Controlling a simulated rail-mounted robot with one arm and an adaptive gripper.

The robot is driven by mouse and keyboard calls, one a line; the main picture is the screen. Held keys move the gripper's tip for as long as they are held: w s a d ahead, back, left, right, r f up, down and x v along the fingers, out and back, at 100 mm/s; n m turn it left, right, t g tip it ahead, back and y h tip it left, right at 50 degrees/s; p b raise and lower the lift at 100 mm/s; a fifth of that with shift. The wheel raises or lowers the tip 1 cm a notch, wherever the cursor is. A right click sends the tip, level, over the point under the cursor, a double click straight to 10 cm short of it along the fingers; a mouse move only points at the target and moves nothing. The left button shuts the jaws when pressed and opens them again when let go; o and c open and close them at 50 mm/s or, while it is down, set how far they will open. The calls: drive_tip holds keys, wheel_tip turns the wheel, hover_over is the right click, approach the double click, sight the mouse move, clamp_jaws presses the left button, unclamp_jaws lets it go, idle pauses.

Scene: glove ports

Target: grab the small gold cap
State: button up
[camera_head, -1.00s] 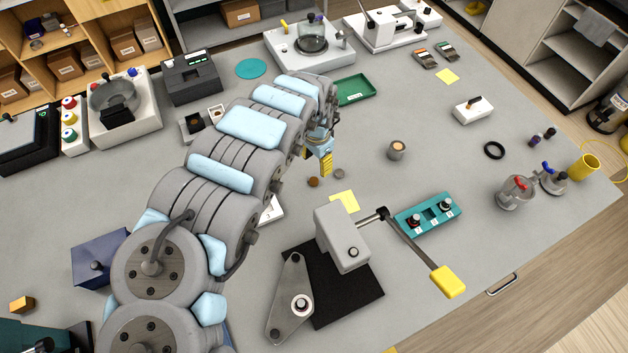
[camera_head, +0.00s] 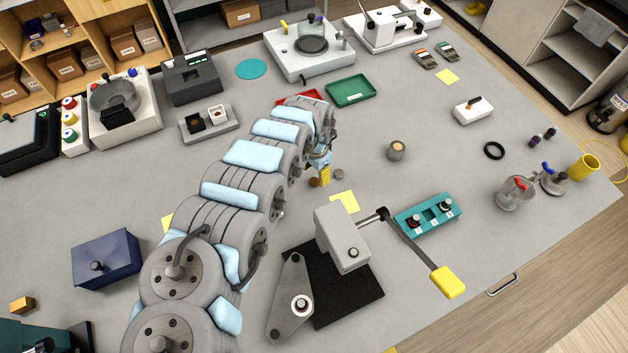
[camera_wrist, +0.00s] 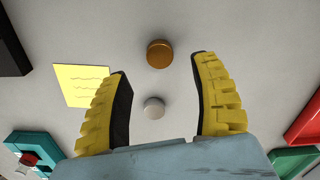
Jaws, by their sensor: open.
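The small gold cap (camera_wrist: 160,54) lies on the grey bench top in the wrist view, just beyond my fingertips and roughly midway between their lines. In the head view the cap (camera_head: 314,182) shows as a small brown spot beside my gripper (camera_head: 323,176). In the wrist view my gripper (camera_wrist: 160,70) is open, its two yellow ridged fingers apart with nothing held. A similar small silver cap (camera_wrist: 154,107) lies between the fingers in the picture; it also shows right of the gripper in the head view (camera_head: 339,174).
A yellow note (camera_head: 345,201) lies close by. A press with a long yellow-ended lever (camera_head: 343,237) stands in front of it. A teal block (camera_head: 428,214) is to the right, and green (camera_head: 351,91) and red (camera_head: 287,100) trays lie behind.

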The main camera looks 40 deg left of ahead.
sight(314, 180)
drive_tip(key=shift+s+f, duration=0.2)
drive_tip(key=shift+f, duration=1.45)
drive_tip(key=shift+a+f, duration=0.1)
drive_tip(key=shift+f, duration=0.35)
drive_tip(key=c, duration=0.9)
